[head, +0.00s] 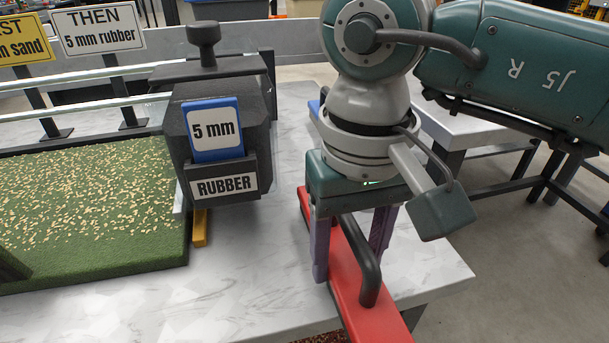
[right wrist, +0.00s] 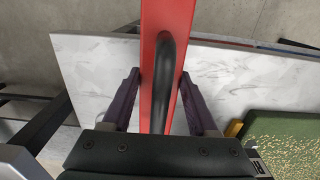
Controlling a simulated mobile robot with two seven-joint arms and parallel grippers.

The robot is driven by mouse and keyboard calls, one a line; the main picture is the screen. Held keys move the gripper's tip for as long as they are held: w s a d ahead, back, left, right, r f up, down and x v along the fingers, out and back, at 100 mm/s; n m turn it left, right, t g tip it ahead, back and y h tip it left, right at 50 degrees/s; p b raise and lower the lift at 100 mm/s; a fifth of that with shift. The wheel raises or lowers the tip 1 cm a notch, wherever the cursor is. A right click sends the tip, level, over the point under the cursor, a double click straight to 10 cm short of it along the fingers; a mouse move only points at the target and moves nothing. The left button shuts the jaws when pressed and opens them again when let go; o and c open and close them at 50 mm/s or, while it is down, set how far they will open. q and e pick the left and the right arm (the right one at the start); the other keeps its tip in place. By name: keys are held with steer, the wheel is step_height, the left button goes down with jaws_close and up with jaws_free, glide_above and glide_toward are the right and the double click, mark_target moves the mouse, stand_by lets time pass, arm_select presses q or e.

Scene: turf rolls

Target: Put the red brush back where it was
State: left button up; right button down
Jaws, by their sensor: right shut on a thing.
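The red brush (head: 372,318) is a long red bar with a black loop handle (head: 366,262). My right gripper (head: 350,262) is shut on it, with a purple finger on each side. The right wrist view shows the red bar (right wrist: 165,22) and handle (right wrist: 163,85) between the fingertips (right wrist: 160,78). The brush is over the right end of the pale marble-look table (head: 250,285), and its near end reaches past the front edge. I cannot tell whether it touches the table. Its bristles are hidden. My left gripper is not in view.
A dark hopper labelled 5 mm RUBBER (head: 222,145) stands left of the brush on glass-like rails (head: 80,86). Green turf (head: 90,205) with pale grains lies at the left. Bare tabletop lies between. Another table (head: 455,125) stands behind at the right.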

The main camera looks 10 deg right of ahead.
steer(key=shift+f, duration=0.15)
steer(key=shift+c, duration=0.9)
jaws_free()
steer(key=shift+r, duration=0.4)
step_height(320, 180, up, 11)
steer(key=shift+f+p, duration=0.1)
steer(key=shift+p, duration=0.7)
steer(key=shift+r, duration=0.35)
